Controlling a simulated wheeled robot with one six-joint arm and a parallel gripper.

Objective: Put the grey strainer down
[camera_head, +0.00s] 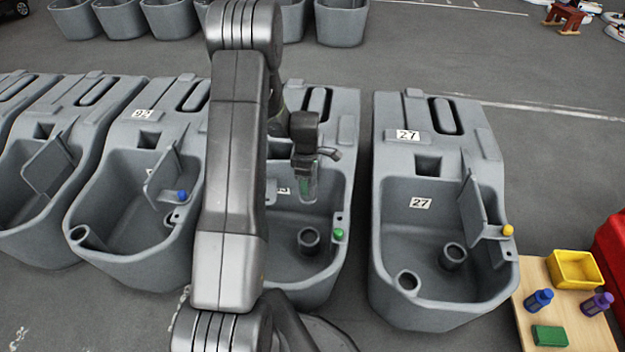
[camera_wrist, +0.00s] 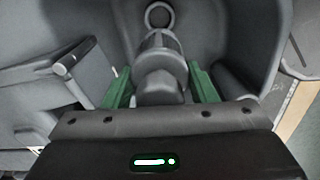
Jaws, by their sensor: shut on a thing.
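My gripper (camera_head: 306,178) hangs over the open basin of the grey tank (camera_head: 345,150) in the middle of the head view, partly hidden by my arm. In the wrist view, its green fingers (camera_wrist: 161,84) are closed on both sides of the grey strainer (camera_wrist: 162,62). The strainer points away from the gripper, toward an upright round grey tube (camera_wrist: 158,14) on the basin floor. That tube (camera_head: 309,240) also shows below my gripper in the head view. The strainer appears held above the tube; the gap cannot be judged exactly.
Tank 27 (camera_head: 385,170) stands right of the middle tank, with a yellow knob (camera_head: 508,230). More grey tanks stand to the left. A green knob (camera_head: 339,234) sits on the middle tank. A wooden board (camera_head: 575,333) at lower right bears a yellow bin (camera_head: 575,270) and bottles.

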